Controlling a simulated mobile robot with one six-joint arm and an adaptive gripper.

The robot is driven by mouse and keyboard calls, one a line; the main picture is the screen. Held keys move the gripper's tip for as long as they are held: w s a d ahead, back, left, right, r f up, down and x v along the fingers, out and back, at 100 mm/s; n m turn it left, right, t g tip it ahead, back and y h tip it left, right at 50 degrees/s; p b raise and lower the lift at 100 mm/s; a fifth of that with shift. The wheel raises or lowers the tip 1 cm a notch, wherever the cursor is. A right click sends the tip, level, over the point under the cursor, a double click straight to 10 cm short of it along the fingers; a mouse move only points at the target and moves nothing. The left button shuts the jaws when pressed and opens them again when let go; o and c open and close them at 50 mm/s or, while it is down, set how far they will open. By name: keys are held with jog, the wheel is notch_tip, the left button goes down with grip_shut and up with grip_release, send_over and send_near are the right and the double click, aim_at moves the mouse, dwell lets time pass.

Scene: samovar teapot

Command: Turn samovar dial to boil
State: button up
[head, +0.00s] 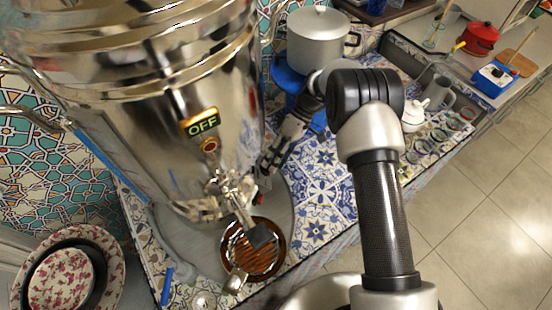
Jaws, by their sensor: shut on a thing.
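The large shiny metal samovar (165,110) fills the upper left of the head view. My gripper (265,178) reaches down to the samovar's lower right side. It is shut on a small part there, which seems to be the dial. The fingers and the samovar's curve hide most of that part, so its setting cannot be read. The samovar's spigot (232,195) with a dark handle stands left of my gripper.
A round brown tray (228,262) lies below the spigot. A lidded pot (318,40) stands on a blue burner behind my arm. A white teapot (413,112) and several glasses stand to the right. Flowered bowls (115,255) are at lower left. The patterned countertop (325,175) is clear in the middle.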

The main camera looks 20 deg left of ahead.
jog(key=o, duration=1.1)
jog(key=shift+c, duration=0.2)
jog(key=shift+r, duration=0.1)
notch_tip(320, 180, up, 10)
jog(key=shift+c, duration=0.3)
